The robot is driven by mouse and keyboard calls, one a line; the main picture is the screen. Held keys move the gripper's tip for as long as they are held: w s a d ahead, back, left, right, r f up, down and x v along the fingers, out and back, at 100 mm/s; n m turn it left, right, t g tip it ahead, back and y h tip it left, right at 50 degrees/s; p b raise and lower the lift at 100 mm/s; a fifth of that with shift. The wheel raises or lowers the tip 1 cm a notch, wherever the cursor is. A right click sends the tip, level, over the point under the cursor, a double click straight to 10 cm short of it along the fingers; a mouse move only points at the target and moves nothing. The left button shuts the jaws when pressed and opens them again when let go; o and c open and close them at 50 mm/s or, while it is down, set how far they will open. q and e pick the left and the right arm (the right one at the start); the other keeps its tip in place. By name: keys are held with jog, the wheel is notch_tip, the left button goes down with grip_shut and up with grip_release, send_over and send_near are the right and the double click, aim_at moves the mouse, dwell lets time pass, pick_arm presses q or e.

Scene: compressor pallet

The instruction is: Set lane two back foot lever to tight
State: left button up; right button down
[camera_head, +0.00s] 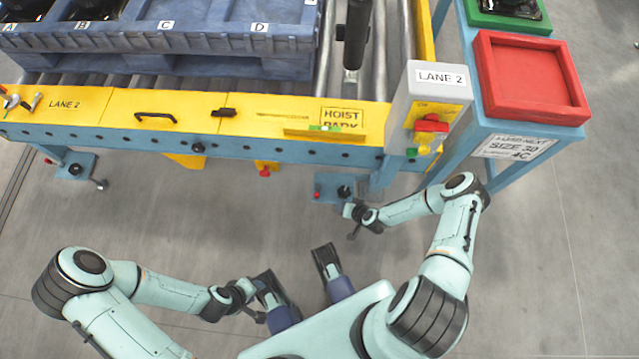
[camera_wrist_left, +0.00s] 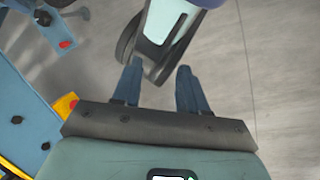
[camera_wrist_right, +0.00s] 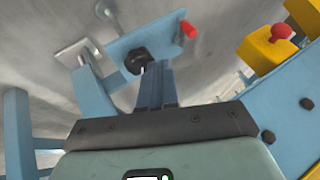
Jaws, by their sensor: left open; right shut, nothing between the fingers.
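A blue foot bracket (camera_head: 328,188) with a black knob (camera_head: 344,192) and a red peg (camera_head: 317,195) sits under the conveyor's right end. My right gripper (camera_head: 350,212) is beside it. In the right wrist view the fingers (camera_wrist_right: 156,68) are shut and empty, their tips close to the black knob (camera_wrist_right: 137,60); contact cannot be told. The red peg (camera_wrist_right: 189,29) stands beyond them. Another foot bracket (camera_head: 75,166) with a dark lever (camera_head: 99,183) is at the left. My left gripper (camera_head: 248,298) is open and empty; its fingers (camera_wrist_left: 157,80) show apart. Which foot is the back one cannot be told.
The yellow LANE 2 conveyor rail (camera_head: 180,110) runs above the feet. A grey LANE 2 control box (camera_head: 428,100) stands at its right end. A blue stand with a red tray (camera_head: 530,115) is further right. The floor (camera_head: 190,215) before the conveyor is clear.

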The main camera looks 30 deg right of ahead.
jog(key=b, duration=0.4)
send_near(317, 191)
jog(key=f, duration=0.3)
jog(key=shift+w+a+f, duration=0.15)
jog(key=shift+w+f, duration=0.1)
jog(key=shift+f, duration=0.05)
pick_arm(q)
jog(key=w+a+f+t+y, duration=0.1)
jog(key=w+a+f+t, duration=0.1)
jog(key=w, duration=0.4)
notch_tip(317, 191, down, 3)
jog(key=shift+w+a+r, duration=0.1)
jog(key=shift+w+a, duration=0.05)
jog(key=shift+a, duration=0.4)
